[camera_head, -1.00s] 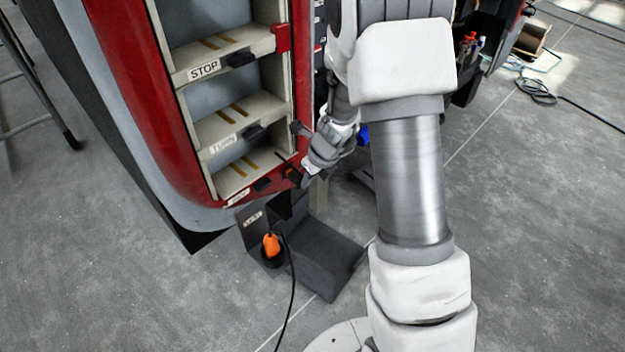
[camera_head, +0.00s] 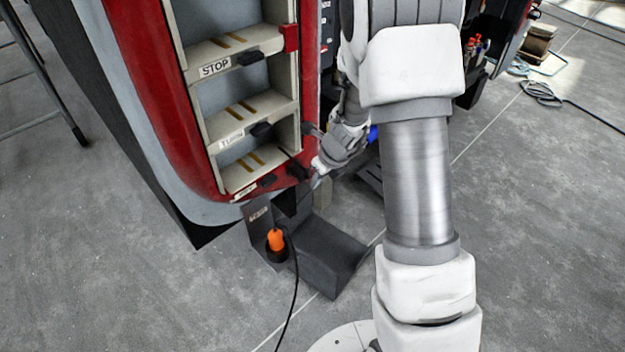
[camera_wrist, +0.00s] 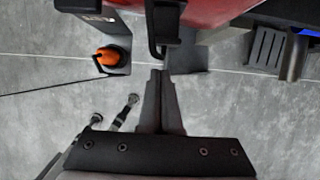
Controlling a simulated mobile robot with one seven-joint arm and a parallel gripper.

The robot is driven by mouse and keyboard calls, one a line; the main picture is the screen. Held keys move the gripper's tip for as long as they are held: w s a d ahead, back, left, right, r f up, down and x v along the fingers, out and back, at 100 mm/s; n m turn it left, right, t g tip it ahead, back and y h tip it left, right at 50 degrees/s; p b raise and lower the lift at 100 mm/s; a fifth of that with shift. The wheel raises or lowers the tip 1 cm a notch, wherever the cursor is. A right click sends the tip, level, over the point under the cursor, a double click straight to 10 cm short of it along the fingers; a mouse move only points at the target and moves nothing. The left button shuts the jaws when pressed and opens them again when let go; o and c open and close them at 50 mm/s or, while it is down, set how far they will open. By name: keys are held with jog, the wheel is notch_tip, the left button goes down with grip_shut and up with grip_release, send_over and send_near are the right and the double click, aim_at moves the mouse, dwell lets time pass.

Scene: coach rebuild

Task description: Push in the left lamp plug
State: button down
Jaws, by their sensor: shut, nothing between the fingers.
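The red lamp housing (camera_head: 205,190) has pale compartments with labels, one reading STOP. Black plug-like connectors show at its compartments, one by the lowest (camera_head: 268,181) and another dark one (camera_head: 298,170) on the red lower right edge. I cannot tell for certain which is the left lamp plug. My gripper (camera_head: 320,166) is at the housing's lower right edge, close to that dark connector. In the wrist view my gripper (camera_wrist: 158,76) is shut and empty, its tips just below a black part (camera_wrist: 163,30) against the red housing. Whether they touch is unclear.
The floor around is mostly clear.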

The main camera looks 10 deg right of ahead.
jog(key=s+p+v, duration=0.1)
jog(key=p+v, duration=0.2)
jog(key=v, duration=0.7)
jog(key=shift+d+p, duration=0.3)
jog(key=shift+p, duration=0.1)
